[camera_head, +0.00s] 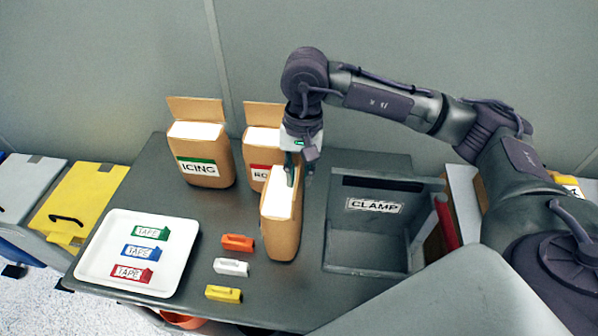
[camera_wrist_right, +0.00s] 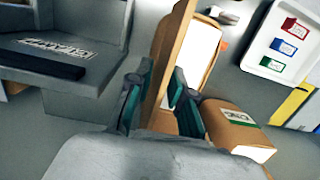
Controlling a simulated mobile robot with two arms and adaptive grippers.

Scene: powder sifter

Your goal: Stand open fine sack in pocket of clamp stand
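A brown open sack (camera_head: 281,232) with a white top stands upright in the middle of the table, turned side-on so no label shows. My right gripper (camera_head: 299,172) points down at its top edge. In the right wrist view, the gripper's fingers (camera_wrist_right: 158,95) lie on either side of the sack's thin brown upper panel (camera_wrist_right: 172,45), which fills the gap; they look shut on it. Whether the sack's base touches the table is unclear. The grey clamp stand (camera_head: 368,250), labelled CLAMP, is right of the sack; its pocket looks empty. My left gripper is out of view.
A sack labelled ICING (camera_head: 202,160) and a partly hidden red-labelled sack (camera_head: 258,150) stand behind. Orange (camera_head: 237,242), white (camera_head: 231,267) and yellow (camera_head: 223,293) clips lie left of the held sack. A white tray (camera_head: 100,262) holds tape pieces.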

